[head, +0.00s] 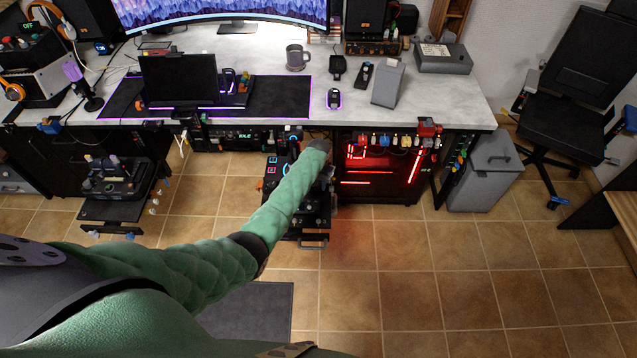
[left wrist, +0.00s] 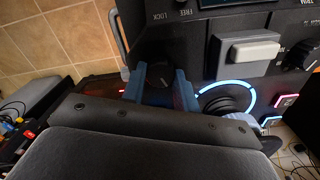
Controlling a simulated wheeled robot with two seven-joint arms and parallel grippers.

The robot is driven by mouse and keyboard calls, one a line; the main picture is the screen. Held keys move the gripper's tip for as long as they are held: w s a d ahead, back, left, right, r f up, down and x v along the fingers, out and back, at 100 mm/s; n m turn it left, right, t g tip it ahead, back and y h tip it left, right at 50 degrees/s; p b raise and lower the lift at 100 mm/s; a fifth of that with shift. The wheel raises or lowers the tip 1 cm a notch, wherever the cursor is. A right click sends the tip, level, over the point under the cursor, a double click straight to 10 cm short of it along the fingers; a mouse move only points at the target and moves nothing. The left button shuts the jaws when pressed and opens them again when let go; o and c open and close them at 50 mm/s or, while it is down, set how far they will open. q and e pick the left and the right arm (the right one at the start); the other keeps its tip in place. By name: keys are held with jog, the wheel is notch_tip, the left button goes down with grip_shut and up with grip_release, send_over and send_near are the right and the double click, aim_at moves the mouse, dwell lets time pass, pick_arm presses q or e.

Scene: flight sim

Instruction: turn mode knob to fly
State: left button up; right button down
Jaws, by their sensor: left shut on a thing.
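In the left wrist view, a dark round knob (left wrist: 159,82) with a pale pointer mark sits on a black control panel (left wrist: 200,32). The two blue fingers of my left gripper (left wrist: 160,80) are on either side of it, shut on it. The words around this knob cannot be read, so its setting is unclear. In the head view, my green left arm reaches to the control console (head: 280,172) under the desk's front edge; the arm's end hides the knob there. My right gripper is not in view.
A light grey lever (left wrist: 250,50) and a dial with a blue lit ring (left wrist: 228,98) are close to the right of the knob. The desk (head: 420,95) overhangs behind the console. A red-lit case (head: 380,172) stands to the right.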

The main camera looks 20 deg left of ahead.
pick_arm(q)
jog(key=shift+m, duration=0.3)
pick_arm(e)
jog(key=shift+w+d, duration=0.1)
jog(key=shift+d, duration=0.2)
pick_arm(q)
jog(key=o, duration=1)
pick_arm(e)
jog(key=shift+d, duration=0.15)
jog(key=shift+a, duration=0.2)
